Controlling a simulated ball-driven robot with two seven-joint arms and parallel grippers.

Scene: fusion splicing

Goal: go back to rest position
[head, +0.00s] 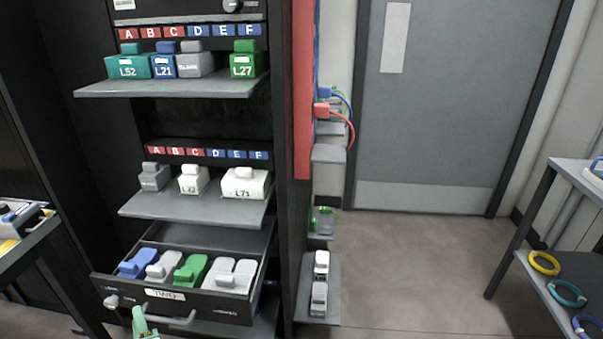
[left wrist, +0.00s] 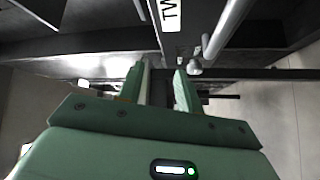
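My left gripper (head: 143,322) shows at the bottom edge of the head view, just in front of the drawer's front panel. In the left wrist view its two green fingers (left wrist: 162,80) stand apart with nothing visible between them. The drawer (head: 220,305), labelled TWO, is pulled out and has a grey bar handle (head: 175,322). The handle also shows in the left wrist view (left wrist: 224,30), to the right of the fingers and apart from them. My right gripper is in neither view.
Side shelves (head: 328,153) carry red and blue cables. A table (head: 28,240) is at left, a rack (head: 570,290) with coiled cables at right. Floor before the door is clear.

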